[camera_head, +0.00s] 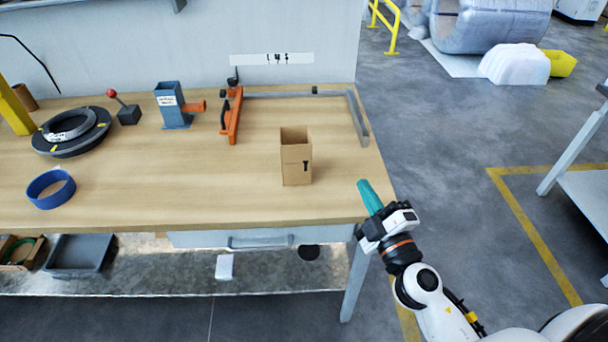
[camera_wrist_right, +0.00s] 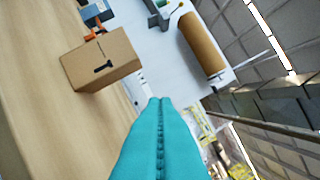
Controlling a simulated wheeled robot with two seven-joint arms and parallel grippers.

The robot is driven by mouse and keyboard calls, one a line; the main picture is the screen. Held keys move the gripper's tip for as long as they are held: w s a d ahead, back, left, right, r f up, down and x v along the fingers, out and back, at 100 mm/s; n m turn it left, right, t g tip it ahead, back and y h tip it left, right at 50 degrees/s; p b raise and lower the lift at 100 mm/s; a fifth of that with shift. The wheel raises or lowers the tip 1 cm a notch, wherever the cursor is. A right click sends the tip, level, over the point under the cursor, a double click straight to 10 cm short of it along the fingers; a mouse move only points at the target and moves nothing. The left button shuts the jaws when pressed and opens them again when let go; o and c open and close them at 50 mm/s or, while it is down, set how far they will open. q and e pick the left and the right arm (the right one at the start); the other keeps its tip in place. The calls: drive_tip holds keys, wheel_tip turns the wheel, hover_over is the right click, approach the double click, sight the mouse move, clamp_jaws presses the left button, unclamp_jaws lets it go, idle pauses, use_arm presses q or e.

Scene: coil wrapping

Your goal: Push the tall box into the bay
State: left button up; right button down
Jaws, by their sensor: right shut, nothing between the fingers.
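The tall box (camera_head: 297,165) is brown cardboard and stands upright on the wooden table, right of its middle. It also shows in the right wrist view (camera_wrist_right: 110,62), with a dark mark on its side. The bay (camera_head: 362,118) appears to be the area at the table's back right, edged by grey rails along the back and right side; the box stands in front of it. My right gripper (camera_head: 363,184) has teal fingers, shut and empty, at the table's right edge, right of the box and apart from it. The fingers also fill the lower middle of the right wrist view (camera_wrist_right: 162,104). My left gripper is not in view.
An orange clamp (camera_head: 232,115) stands left of the bay. A blue-grey holder (camera_head: 172,106), a red-knobbed lever (camera_head: 125,110), dark rings (camera_head: 72,138) and a blue ring (camera_head: 50,190) are further left. The tabletop (camera_head: 220,185) around the box is clear.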

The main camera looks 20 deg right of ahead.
drive_tip(key=a+f+n+g+y, duration=0.45)
drive_tip(key=n+y, duration=0.35)
drive_tip(key=n, duration=0.2)
drive_tip(key=p, duration=0.2)
approach(292, 165)
drive_tip(key=shift+t, duration=0.25)
drive_tip(key=a, duration=0.2)
drive_tip(key=w+a, duration=0.1)
drive_tip(key=a, duration=0.1)
drive_tip(key=w, duration=0.1)
drive_tip(key=w+b, duration=0.1)
drive_tip(key=w, duration=0.1)
drive_tip(key=shift+w+d+f, duration=0.2)
drive_tip(key=shift+d, duration=0.2)
drive_tip(key=shift+w+d, duration=0.15)
drive_tip(key=shift+w, duration=0.25)
